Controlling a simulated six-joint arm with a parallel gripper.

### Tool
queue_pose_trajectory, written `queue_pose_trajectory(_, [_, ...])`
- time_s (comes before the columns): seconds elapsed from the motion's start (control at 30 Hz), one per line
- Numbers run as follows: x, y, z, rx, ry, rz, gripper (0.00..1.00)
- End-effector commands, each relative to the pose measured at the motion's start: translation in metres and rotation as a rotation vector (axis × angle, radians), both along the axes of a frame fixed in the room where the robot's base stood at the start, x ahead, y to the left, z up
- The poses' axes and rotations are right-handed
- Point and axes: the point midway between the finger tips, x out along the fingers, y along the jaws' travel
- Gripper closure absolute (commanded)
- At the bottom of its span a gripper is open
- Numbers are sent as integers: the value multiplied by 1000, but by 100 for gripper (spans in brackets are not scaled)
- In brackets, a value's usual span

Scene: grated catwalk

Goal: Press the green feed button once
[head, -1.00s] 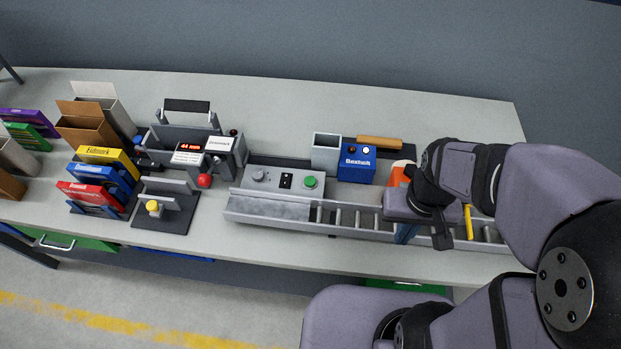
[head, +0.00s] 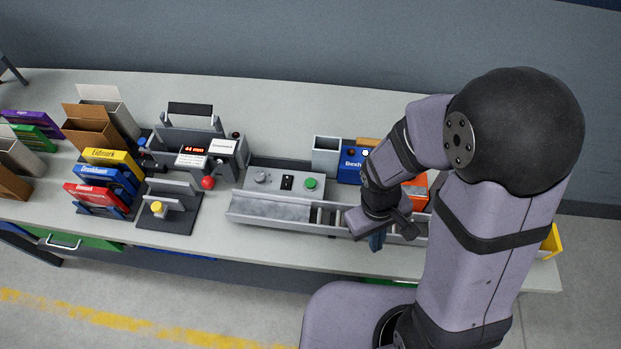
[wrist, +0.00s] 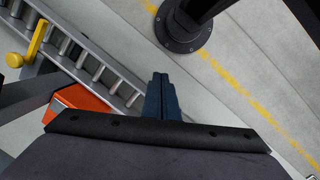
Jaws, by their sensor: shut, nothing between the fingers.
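The green feed button (head: 310,184) is round and sits at the right end of the grey control box (head: 270,198), beside a black switch and a grey knob. Nothing covers it in the head view. My gripper (head: 376,242) is to the right of the button and nearer the bench's front edge, over the front side of the roller conveyor. In the wrist view my gripper's dark blue fingers (wrist: 161,98) are together and empty, pointing down past the conveyor. The button is not in the wrist view.
The roller conveyor (head: 335,217) runs along the front of the control box. A grey open bin (head: 326,156) and a blue box (head: 349,167) stand behind it. An orange object (wrist: 80,103) lies by the conveyor. A press with a red knob (head: 208,183) stands left.

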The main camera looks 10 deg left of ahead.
Motion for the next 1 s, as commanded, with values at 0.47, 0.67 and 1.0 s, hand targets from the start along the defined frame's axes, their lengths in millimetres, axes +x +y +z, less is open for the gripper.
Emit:
queue_pose_trajectory(0.47, [148,110,21,262,-576,713,100])
queue_pose_trajectory(0.67, [166,149,48,342,-743,889,100])
queue_pose_trajectory(1.0, [173,164,62,355,-826,986,100])
